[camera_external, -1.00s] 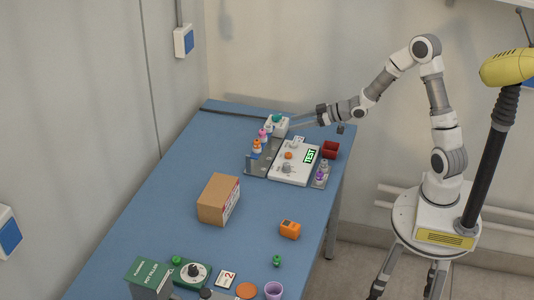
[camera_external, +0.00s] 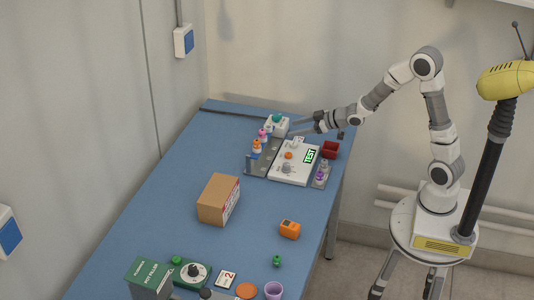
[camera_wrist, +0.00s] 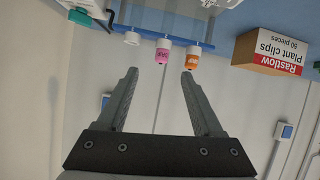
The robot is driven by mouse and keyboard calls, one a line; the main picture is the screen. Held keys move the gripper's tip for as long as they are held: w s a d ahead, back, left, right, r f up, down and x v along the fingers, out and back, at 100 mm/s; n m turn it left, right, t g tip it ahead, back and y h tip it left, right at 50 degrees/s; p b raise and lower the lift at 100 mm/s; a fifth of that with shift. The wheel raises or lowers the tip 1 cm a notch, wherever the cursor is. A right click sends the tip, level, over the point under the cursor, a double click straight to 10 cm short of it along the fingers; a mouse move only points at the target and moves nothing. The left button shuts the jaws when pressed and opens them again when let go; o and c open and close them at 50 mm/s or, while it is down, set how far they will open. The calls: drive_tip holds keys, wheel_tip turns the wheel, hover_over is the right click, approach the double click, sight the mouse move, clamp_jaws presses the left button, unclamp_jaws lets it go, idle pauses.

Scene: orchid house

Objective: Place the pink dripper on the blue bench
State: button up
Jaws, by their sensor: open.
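The pink dripper (camera_external: 263,134) stands on the far-left part of a grey holder (camera_external: 262,168) on the blue bench (camera_external: 170,210). An orange dripper (camera_external: 257,146) stands beside it. My gripper (camera_wrist: 159,73) is open and empty. In the external view my gripper (camera_external: 294,128) is at the bench's far end, right of the pink dripper and apart from it.
A white test device (camera_external: 292,162) stands beside the grey holder, with a purple dripper (camera_external: 320,176) and a red box (camera_external: 330,150) to its right. A white box with a green button (camera_external: 277,124) stands behind. A cardboard box (camera_external: 219,200) is mid-bench; the bench's left side is clear.

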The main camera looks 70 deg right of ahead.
drive_tip(key=shift+s+a+r+m+h+b, duration=0.65)
drive_tip(key=shift+a+b, duration=0.45)
drive_tip(key=shift+b, duration=0.75)
drive_tip(key=m+b, duration=0.2)
drive_tip(key=b, duration=0.2)
approach(262, 130)
drive_tip(key=shift+h, duration=0.25)
drive_tip(key=x, duration=0.5)
drive_tip(key=shift+s+a+f, duration=0.1)
drive_tip(key=shift+a+f, duration=0.1)
drive_tip(key=shift+b+x, duration=0.45)
drive_tip(key=shift+x, duration=2.2)
clamp_jaws()
